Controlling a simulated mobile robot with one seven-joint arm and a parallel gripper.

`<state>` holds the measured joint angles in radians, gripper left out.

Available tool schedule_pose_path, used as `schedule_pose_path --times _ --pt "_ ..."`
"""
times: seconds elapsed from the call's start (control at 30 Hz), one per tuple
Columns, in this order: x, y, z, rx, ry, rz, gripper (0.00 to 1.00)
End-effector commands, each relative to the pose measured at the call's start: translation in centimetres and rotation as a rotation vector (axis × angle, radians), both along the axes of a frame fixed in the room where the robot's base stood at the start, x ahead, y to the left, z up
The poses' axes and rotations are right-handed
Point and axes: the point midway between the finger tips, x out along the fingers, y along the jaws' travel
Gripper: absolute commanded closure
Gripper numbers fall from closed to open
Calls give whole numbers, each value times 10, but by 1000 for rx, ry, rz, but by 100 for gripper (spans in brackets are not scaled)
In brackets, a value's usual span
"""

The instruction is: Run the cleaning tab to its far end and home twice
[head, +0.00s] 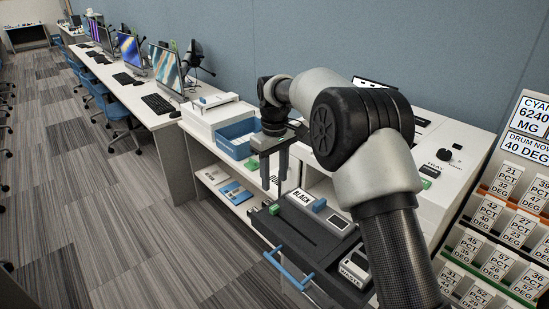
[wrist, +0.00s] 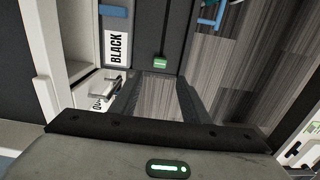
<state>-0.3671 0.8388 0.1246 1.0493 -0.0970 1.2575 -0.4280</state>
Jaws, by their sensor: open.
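A small green tab (head: 275,209) sits at the left end of the dark pulled-out unit (head: 290,232) of the printer; it also shows in the wrist view (wrist: 160,62). I take it for the cleaning tab, though no label on it can be read. My gripper (head: 274,183) points down, open and empty, above and a little behind the green tab in the head view. In the wrist view its two fingers (wrist: 158,82) are spread apart, with the tab just beyond their tips and nothing between them. I see no contact with the tab.
A white label reading BLACK (head: 301,196) and a blue tab (head: 319,205) lie right of the green tab. A blue handle (head: 289,270) sticks out in front. A WASTE box (head: 355,267) stands at the unit's right. A blue tray (head: 237,136) is behind left. The floor is clear.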

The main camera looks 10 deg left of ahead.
Motion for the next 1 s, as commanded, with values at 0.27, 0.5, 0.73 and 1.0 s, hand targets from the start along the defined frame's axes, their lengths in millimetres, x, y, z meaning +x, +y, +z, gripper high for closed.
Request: schedule_pose_path --times 0.27,0.5,0.73,1.0 --pt "0 0 54 1 -2 0 58" --pt "0 0 68 1 -1 0 58" --pt "0 0 67 0 0 0 58" --pt "-14 -32 114 11 -51 -75 58"
